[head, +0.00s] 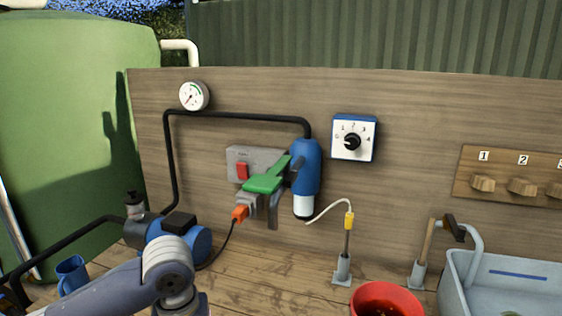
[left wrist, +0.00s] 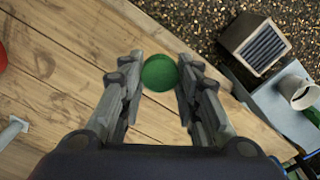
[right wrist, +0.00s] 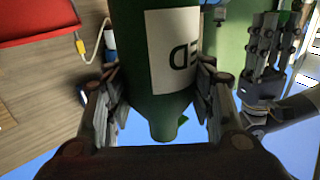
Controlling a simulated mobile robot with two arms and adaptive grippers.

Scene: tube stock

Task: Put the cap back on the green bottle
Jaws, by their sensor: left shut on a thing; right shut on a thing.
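The cap (left wrist: 159,73) shows as a green disc between the fingertips of my left gripper (left wrist: 158,80), which is shut on it. The green bottle (right wrist: 128,60) is dark green, with a white label whose letters appear inverted. My right gripper (right wrist: 160,95) is shut around the bottle body. The bottle's narrower neck (right wrist: 166,122) points toward the bottom of the right wrist view, where the sky shows. My left gripper also shows there (right wrist: 268,50), to the right of and apart from the bottle. Neither gripper shows in the head view; only my arm is seen there.
A red bucket (head: 385,291) and a grey basin (head: 458,279) stand at the right of the wooden bench. A blue pump (head: 196,240) and a blue mug (head: 71,273) are at the left. A blue filter (head: 305,168) hangs on the back board. Bench boards between are partly clear.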

